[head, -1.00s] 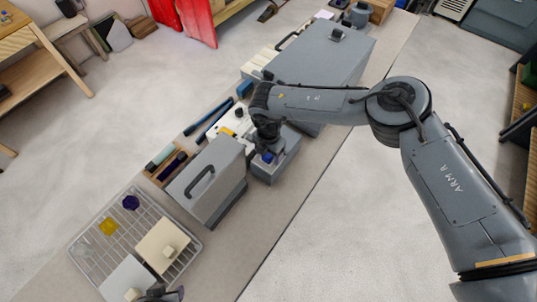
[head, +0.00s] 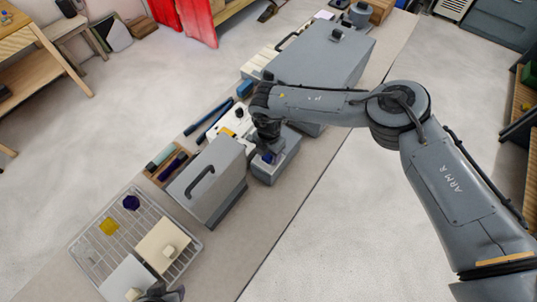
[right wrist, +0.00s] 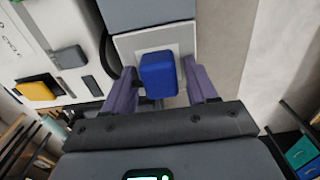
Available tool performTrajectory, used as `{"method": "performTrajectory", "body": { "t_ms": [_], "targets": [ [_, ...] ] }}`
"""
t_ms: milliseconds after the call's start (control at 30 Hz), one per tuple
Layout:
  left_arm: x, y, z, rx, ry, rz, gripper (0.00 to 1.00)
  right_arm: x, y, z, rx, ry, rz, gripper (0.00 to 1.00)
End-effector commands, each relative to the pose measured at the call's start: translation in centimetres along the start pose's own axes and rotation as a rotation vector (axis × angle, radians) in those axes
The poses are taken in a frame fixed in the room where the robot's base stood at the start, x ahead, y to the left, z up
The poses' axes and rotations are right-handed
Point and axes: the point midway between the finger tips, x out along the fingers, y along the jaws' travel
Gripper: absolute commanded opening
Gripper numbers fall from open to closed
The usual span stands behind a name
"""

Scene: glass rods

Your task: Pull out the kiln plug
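A blue block (right wrist: 158,74), which looks like the plug, sits on a light plate on a small grey box (head: 284,160). In the head view the blue block (head: 268,157) is partly hidden beneath my right gripper (head: 266,147). In the right wrist view my right gripper (right wrist: 163,90) is open, with one purple finger on each side of the block. The right finger stands apart from it; I cannot tell whether the left one touches. A dark piece at the bottom edge of the head view seems to be my left gripper (head: 160,293); its fingers do not show clearly.
A grey box with a handle (head: 211,180) stands just left of the small box. A larger grey box (head: 320,58) stands behind it. A wire rack (head: 82,247) with pale slabs lies at the front left. A white panel has a yellow button (right wrist: 34,91).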

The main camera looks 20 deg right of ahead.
Motion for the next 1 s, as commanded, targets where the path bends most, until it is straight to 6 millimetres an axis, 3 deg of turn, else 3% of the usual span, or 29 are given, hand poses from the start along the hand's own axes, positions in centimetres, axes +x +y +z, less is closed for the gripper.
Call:
{"method": "performTrajectory", "body": {
  "t_ms": [33, 367, 1000],
  "targets": [
    [0.0, 0.0, 0.0, 0.000, 0.000, 0.000, 0.43, 0.0, 0.0, 0.0, 0.000, 0.000, 0.000, 0.49],
    [0.0, -0.2, 0.1, 0.009, -0.002, -0.007, 0.43, 0.0, 0.0, 0.0, 0.000, 0.000, 0.000, 0.00],
    [-1.2, -0.2, -0.3, 0.007, -0.001, -0.006, 0.43, -1.6, 0.0, 0.0, 0.000, 0.000, 0.000, 0.00]
  ]
}}
